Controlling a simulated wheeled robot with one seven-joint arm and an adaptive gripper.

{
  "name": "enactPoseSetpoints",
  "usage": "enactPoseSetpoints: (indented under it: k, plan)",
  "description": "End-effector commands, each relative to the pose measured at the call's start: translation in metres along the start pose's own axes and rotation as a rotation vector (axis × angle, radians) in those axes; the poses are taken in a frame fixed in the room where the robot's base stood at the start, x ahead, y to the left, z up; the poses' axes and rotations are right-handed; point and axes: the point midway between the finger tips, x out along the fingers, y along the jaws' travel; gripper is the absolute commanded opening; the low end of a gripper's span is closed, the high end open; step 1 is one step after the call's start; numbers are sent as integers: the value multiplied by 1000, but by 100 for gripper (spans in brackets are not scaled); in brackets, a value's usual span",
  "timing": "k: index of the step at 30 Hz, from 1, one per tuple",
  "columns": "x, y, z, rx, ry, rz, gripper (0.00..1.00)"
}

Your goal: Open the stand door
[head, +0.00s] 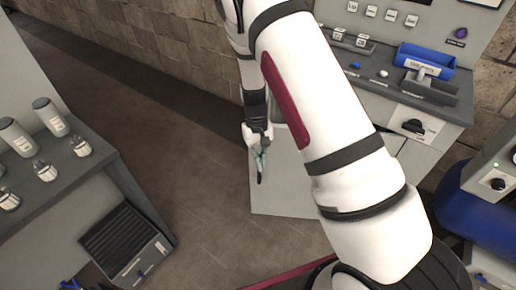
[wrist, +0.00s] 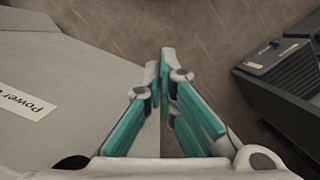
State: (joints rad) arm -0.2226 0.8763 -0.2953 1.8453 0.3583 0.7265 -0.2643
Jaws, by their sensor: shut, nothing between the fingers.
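The stand (head: 375,100) is a grey console at the right in the head view, with a dark handle or latch (head: 413,127) on its front. A pale panel (head: 285,190) reaches down to the floor left of my arm, and my arm hides much of the front. I cannot tell whether this panel is the door or how far it stands open. My gripper (head: 261,163) is shut and empty in front of the panel. In the wrist view its teal fingers (wrist: 164,70) are beside the edge of a grey panel (wrist: 85,80) with a "Power" label (wrist: 25,100); contact is unclear.
A grey bench (head: 60,165) with several white cylinders stands at the left. A dark crate (head: 125,245) lies below it and also shows in the wrist view (wrist: 285,65). A blue holder (head: 425,62) sits on the stand. The floor (head: 190,180) between bench and stand is clear.

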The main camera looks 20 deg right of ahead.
Motion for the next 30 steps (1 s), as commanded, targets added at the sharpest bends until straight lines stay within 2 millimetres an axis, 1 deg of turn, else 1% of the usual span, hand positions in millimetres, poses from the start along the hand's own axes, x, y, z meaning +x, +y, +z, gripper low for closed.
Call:
enactPoseSetpoints:
  k: [1,3,8,30]
  plan:
    - [0,0,8,0,0,0,0]
    - [2,0,14,0,-1,0,0]
    - [4,0,20,0,1,1,0]
    - [4,0,20,-1,1,0,0]
